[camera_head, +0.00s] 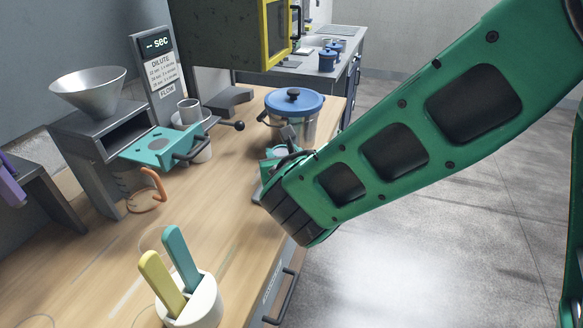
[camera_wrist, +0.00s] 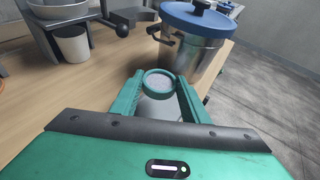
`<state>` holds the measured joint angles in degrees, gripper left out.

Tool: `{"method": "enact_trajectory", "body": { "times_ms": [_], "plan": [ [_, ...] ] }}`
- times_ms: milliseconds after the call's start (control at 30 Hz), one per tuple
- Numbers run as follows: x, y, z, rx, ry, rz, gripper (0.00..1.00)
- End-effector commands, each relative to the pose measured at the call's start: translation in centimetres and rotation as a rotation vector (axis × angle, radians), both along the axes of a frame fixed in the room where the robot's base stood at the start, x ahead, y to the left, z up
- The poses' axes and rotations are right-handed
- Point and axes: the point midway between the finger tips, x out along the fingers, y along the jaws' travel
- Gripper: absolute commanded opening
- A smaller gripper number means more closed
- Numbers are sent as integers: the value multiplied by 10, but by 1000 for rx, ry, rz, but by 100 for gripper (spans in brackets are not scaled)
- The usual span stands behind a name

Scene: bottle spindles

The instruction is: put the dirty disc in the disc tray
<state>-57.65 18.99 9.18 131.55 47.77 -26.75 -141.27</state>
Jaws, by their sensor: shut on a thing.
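My gripper (camera_wrist: 157,92) is shut on a small round disc (camera_wrist: 158,82) with a teal rim and a speckled pinkish-grey face, which looks like the dirty disc. It holds the disc above the wooden counter, close in front of the steel pot. In the head view my gripper (camera_head: 280,152) is partly hidden by my arm, and the disc cannot be made out clearly. A teal tray (camera_head: 152,158) with round spots and a dark handle, perhaps the disc tray, sits left of my gripper under the grey stand.
A steel pot with a blue lid (camera_head: 294,101) stands just behind my gripper. A white holder (camera_head: 203,303) with yellow and teal paddles stands at the front. A metal funnel (camera_head: 88,88) and a sign (camera_head: 158,72) stand at left. The counter between is mostly clear.

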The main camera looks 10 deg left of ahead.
Motion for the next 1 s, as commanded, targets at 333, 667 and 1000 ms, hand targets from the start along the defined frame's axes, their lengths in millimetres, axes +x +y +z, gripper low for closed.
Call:
{"method": "enact_trajectory", "body": {
  "times_ms": [333, 667, 1000],
  "plan": [
    [24, -13, -19, 0, 0, 0, 21],
    [23, -13, -55, -2, 0, 0, 21],
    [24, -13, -58, 0, 0, -1, 21]
  ]
}}
